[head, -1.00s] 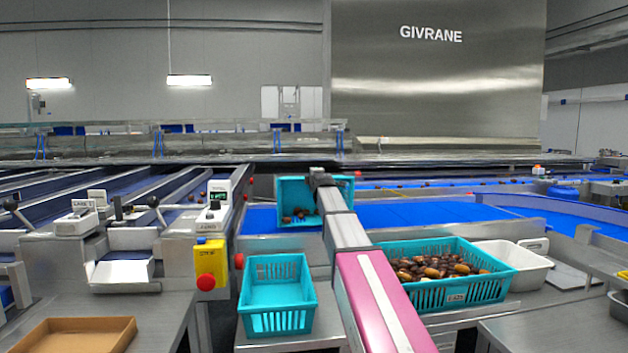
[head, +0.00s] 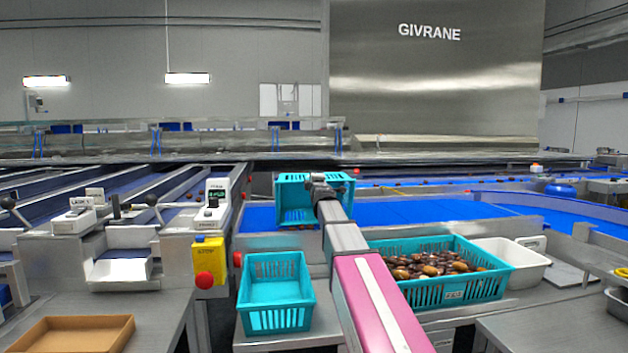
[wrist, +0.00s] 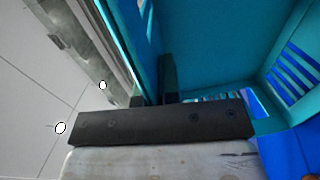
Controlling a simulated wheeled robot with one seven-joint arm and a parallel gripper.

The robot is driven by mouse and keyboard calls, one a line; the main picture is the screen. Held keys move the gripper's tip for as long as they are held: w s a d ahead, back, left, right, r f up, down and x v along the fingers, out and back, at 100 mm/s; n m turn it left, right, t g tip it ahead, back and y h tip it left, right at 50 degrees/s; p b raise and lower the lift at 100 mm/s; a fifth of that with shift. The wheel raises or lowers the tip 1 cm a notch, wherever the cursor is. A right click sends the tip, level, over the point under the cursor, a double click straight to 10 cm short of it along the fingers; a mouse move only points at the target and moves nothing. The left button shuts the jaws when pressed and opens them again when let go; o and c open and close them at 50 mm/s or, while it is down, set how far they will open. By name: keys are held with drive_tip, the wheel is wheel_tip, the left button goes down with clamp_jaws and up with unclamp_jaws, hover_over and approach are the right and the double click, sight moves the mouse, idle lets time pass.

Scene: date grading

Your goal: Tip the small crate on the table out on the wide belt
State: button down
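The small teal crate (head: 292,192) is up over the near end of the wide blue belt (head: 402,212), tipped on its side with its inside facing me. Its inner walls also fill much of the wrist view (wrist: 215,45). My gripper (wrist: 154,100) is shut on the crate's wall, with one finger on each side of it. In the head view my gripper (head: 316,180) is at the crate's upper right, and my arm hides part of the crate. A few dark dates show at the crate's lower edge. The belt right under it is partly hidden.
An empty teal crate (head: 276,312) and a larger teal crate of dates (head: 455,292) stand on the near table, with a white tub (head: 528,272) at right. A yellow stop box (head: 207,250) stands left. A brown tray (head: 75,335) lies front left.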

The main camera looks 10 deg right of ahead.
drive_tip(key=s+f+t, duration=0.2)
drive_tip(key=s+t, duration=0.3)
drive_tip(key=s, duration=0.3)
drive_tip(key=shift+f, duration=0.25)
idle(0.9)
drive_tip(key=shift+s, duration=0.15)
drive_tip(key=shift+r, duration=0.1)
idle(0.9)
